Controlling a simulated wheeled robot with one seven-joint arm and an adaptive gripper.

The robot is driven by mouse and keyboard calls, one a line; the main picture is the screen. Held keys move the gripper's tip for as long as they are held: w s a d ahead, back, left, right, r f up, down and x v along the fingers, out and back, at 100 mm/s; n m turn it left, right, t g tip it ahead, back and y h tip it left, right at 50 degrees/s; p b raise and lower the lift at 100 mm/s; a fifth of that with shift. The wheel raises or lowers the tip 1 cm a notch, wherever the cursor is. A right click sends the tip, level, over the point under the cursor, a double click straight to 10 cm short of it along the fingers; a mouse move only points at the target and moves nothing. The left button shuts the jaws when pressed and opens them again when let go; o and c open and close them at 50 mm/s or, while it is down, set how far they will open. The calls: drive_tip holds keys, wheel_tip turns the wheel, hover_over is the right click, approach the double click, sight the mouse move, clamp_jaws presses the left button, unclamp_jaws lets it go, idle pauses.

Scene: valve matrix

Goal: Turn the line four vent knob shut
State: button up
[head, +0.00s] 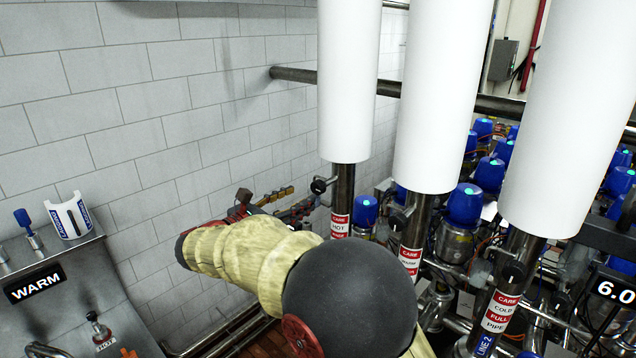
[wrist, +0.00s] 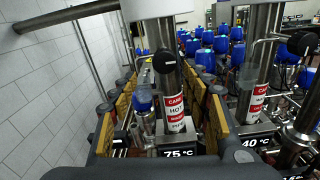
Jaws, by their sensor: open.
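Black round knobs stick out from steel pipes under white sleeves. One knob (head: 319,185) is on the hot pipe (head: 340,225); it also shows in the wrist view (wrist: 164,62). Similar knobs sit on the middle pipe (head: 398,221) and the cold pipe (head: 513,271). No readable line four marking shows, so I cannot tell which is the vent knob. My gripper (wrist: 158,95) is open, its yellow-padded fingers apart either side of the hot pipe in the wrist view, nothing held. In the head view my gripper (head: 283,203) is left of the hot pipe.
A tiled wall (head: 140,120) rises at the left, with a horizontal pipe (head: 295,75) coming out of it. Blue-capped valves (head: 465,205) crowd the right. A grey panel marked WARM (head: 35,283) stands at lower left. Temperature plates (wrist: 180,152) sit low by the pipes.

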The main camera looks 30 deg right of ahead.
sight(315, 188)
drive_tip(key=shift+n, duration=0.5)
drive_tip(key=x, duration=0.2)
drive_tip(key=p+x, duration=0.1)
drive_tip(key=x, duration=0.2)
drive_tip(key=p+x, duration=0.1)
drive_tip(key=x, duration=0.2)
drive_tip(key=shift+s+d+r, duration=0.1)
drive_tip(key=shift+s+r, duration=0.25)
drive_tip(key=shift+s, duration=0.05)
drive_tip(key=shift+c, duration=0.5)
drive_tip(key=c, duration=1.1)
